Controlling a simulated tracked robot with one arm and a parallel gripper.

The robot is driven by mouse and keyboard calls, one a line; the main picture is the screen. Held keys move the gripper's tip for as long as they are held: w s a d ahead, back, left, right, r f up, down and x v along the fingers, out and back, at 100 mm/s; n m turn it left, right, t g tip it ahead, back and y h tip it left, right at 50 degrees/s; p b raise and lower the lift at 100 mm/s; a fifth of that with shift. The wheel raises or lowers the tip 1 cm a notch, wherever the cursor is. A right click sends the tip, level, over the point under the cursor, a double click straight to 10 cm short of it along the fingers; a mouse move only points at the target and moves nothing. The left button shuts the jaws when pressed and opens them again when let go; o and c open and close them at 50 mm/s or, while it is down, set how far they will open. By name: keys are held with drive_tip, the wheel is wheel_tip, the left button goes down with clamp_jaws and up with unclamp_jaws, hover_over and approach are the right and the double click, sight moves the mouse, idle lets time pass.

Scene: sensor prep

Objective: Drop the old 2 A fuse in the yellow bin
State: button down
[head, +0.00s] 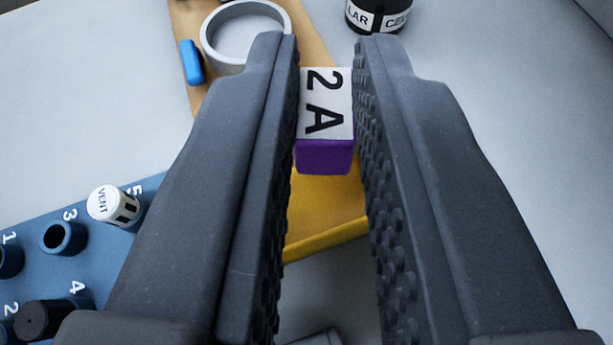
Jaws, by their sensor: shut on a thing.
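My gripper (326,58) is shut on the 2 A fuse (325,120), a small purple block with a white label that reads "2 A". The fuse sits between the two dark textured fingers near their tips. A yellow surface (325,205), likely the yellow bin, shows below and behind the fuse between the fingers. Much of it is hidden by the fingers, and I cannot see into it. I cannot tell how high the fuse is above it.
A blue numbered rack (98,250) at the lower left holds a white "VENT" cap (112,205) and a black cap (42,318). A tan board (185,15) with a grey ring (210,40) and a blue piece (191,62) lies at the top. A black labelled container (378,16) stands top right. The right side is clear.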

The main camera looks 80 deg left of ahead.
drive_tip(key=c, duration=1.3)
unclamp_jaws()
drive_tip(key=shift+c, duration=0.2)
drive_tip(key=v, duration=1.3)
drive_tip(key=shift+d+p, duration=0.35)
drive_tip(key=shift+p, duration=0.05)
drive_tip(key=shift+r, duration=0.1)
